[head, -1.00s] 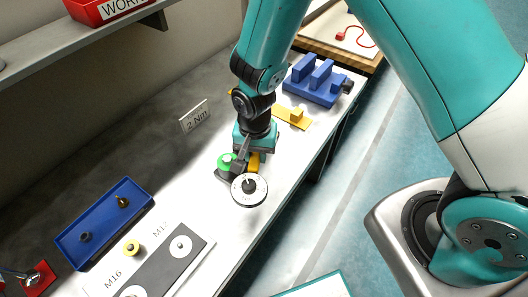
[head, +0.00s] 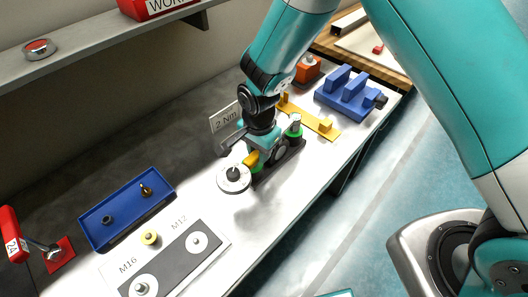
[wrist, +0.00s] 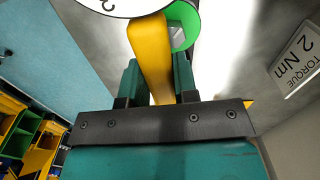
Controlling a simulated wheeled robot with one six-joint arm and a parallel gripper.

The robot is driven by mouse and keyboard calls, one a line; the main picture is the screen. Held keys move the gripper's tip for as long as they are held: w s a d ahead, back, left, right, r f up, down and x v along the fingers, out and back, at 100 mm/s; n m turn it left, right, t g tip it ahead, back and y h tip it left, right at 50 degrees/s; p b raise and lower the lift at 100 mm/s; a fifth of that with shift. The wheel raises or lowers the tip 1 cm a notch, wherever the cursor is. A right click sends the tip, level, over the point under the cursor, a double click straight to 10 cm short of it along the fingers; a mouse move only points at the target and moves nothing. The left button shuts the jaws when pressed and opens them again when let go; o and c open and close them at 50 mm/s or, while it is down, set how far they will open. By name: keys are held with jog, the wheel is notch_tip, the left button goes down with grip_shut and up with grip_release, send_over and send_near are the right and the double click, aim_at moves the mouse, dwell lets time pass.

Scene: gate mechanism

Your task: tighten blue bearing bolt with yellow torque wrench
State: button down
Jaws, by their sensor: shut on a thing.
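My gripper (head: 262,148) is shut on a yellow torque wrench (head: 252,158) low over the bench. In the wrist view the wrench's yellow handle (wrist: 150,55) lies between my gripper's fingers (wrist: 158,82). A round white dial (head: 233,178) with a dark centre is at the wrench's end, and its edge shows in the wrist view (wrist: 110,5). A green ring (wrist: 184,22) is close beside the handle; whether they touch is unclear. A dark holder with a green-collared post (head: 294,130) stands just right of my gripper. I cannot pick out a blue bearing bolt.
A blue tray (head: 92,237) with small fittings lies left. A grey plate (head: 172,262) with round studs and M16 and M12 labels is in front. A 2 Nm sign (head: 225,117) stands behind. A yellow bar (head: 325,131) and blue block (head: 352,93) lie right. Bench between plate and holder is clear.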

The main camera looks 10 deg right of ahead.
jog(key=shift+r+p, duration=2.25)
jog(key=shift+r, duration=0.85)
